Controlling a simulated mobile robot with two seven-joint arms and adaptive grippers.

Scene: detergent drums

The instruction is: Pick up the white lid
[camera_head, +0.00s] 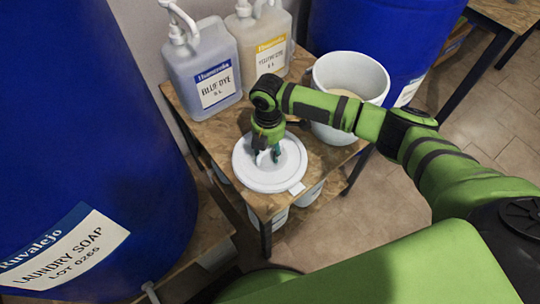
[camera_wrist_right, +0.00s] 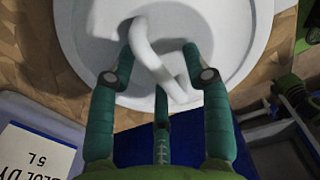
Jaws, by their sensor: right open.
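The round white lid (camera_head: 262,178) lies flat on the small wooden table (camera_head: 215,135). In the right wrist view the lid (camera_wrist_right: 240,50) fills the upper middle, with a raised white handle (camera_wrist_right: 152,55) across it. My right gripper (camera_head: 267,156) points down over the lid's middle and partly hides it in the head view. In the right wrist view its fingers (camera_wrist_right: 160,60) are open on either side of the handle. I cannot tell whether they touch it. My left gripper is not in view.
A grey blue-dye jug (camera_head: 205,65) and a yellow-dye jug (camera_head: 262,40) stand at the table's back. A white bucket (camera_head: 340,125) stands right of the lid. A blue laundry soap drum (camera_head: 80,130) is left; another blue drum (camera_head: 385,30) stands behind. White containers (camera_head: 280,217) sit below.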

